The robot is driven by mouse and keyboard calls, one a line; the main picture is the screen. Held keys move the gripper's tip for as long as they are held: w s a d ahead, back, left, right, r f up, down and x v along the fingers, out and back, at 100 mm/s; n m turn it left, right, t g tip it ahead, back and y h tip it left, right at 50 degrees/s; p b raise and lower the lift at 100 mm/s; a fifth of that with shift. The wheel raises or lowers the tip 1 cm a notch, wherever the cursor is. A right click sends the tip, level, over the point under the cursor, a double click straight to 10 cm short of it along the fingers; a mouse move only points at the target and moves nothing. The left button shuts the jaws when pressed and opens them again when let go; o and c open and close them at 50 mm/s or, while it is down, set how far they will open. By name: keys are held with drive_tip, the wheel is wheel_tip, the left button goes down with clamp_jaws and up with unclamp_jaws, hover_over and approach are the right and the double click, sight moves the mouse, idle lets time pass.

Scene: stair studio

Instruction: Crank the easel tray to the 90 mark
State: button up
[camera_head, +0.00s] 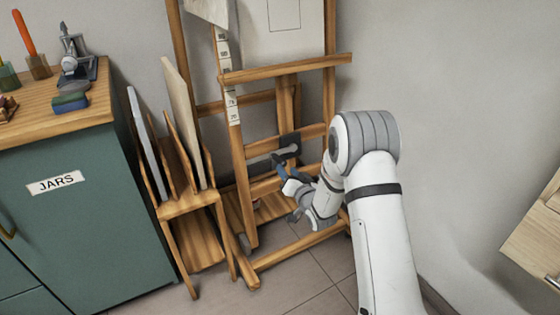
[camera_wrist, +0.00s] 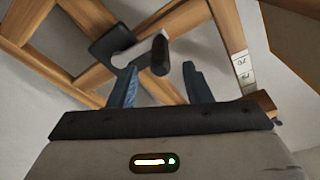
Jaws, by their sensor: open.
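The wooden easel (camera_head: 243,180) stands against the wall. Its tray (camera_head: 300,67) is a horizontal wooden ledge crossing the upper part. A white number scale (camera_head: 232,105) runs down the left post; the figures are too small to read surely. The crank has a dark mounting plate (camera_head: 290,141), a grey arm (camera_wrist: 136,51) and a black handle (camera_wrist: 160,56). My gripper (camera_wrist: 160,70) is open, its blue fingers pointing at the crank. In the wrist view the handle shows between and just beyond the fingertips; contact cannot be told. In the head view my gripper (camera_head: 278,163) is just below the crank plate.
A wooden rack (camera_head: 190,205) with upright panels stands left of the easel. A green cabinet (camera_head: 75,220) labelled JARS is further left, with small items on top. A wooden drawer unit (camera_head: 535,235) is at the right edge. Tiled floor lies clear in front of the easel.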

sight(275, 154)
drive_tip(key=b+x, duration=0.1)
drive_tip(key=x, duration=0.6)
drive_tip(key=shift+w+b, duration=0.1)
drive_tip(key=shift+b, duration=0.3)
drive_tip(key=shift+c, duration=0.3)
clamp_jaws()
